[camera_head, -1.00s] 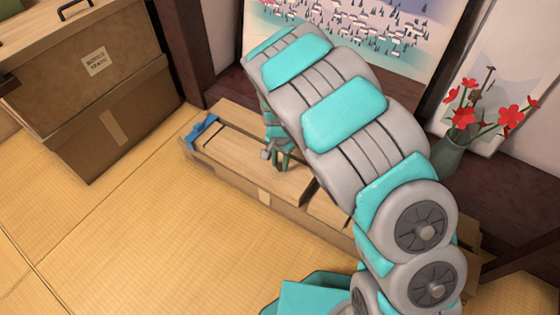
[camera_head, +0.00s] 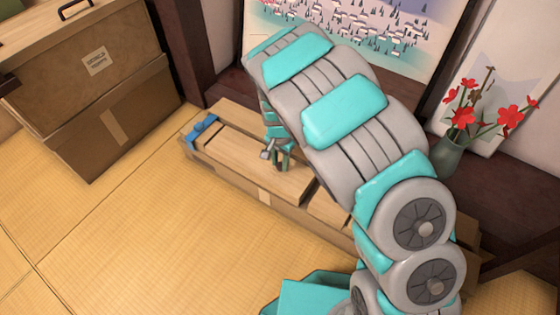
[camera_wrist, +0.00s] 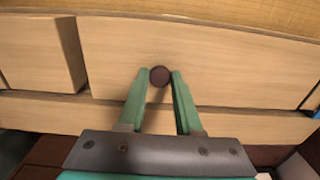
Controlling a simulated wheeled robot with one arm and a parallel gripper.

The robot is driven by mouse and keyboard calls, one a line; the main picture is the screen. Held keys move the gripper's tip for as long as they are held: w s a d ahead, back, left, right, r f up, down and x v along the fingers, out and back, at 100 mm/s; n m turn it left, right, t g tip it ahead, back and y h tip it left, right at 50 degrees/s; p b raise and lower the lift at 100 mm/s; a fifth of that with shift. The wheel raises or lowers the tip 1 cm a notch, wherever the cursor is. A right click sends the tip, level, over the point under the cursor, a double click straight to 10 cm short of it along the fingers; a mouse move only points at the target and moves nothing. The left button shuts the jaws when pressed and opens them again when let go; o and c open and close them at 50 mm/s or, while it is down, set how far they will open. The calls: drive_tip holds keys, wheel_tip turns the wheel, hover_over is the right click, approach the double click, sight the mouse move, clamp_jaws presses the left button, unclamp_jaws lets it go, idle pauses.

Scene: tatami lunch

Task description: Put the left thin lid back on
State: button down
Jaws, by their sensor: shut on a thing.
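The left thin lid (camera_head: 245,155) is a long pale wooden board lying along the top of the low box (camera_head: 230,179). In the wrist view the lid (camera_wrist: 235,62) fills the middle and right, with a dark round knob (camera_wrist: 160,76). My gripper (camera_head: 280,165) is over the lid's right half in the head view. In the wrist view my gripper (camera_wrist: 160,74) has its two green fingers on either side of the knob, shut on it. I cannot tell whether the lid is fully seated. My arm hides part of the box.
A blue object (camera_head: 202,128) is at the box's left end. Another wooden lid section (camera_head: 328,211) lies to the right, across a dark gap. A large brown box (camera_head: 105,90) stands left. A vase with red flowers (camera_head: 449,158) stands right. The tatami (camera_head: 170,240) in front is clear.

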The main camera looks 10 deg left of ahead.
idle(0.3)
drive_tip(key=c, duration=0.5)
unclamp_jaws()
drive_tip(key=shift+r+p, duration=0.5)
drive_tip(key=shift+r, duration=3.35)
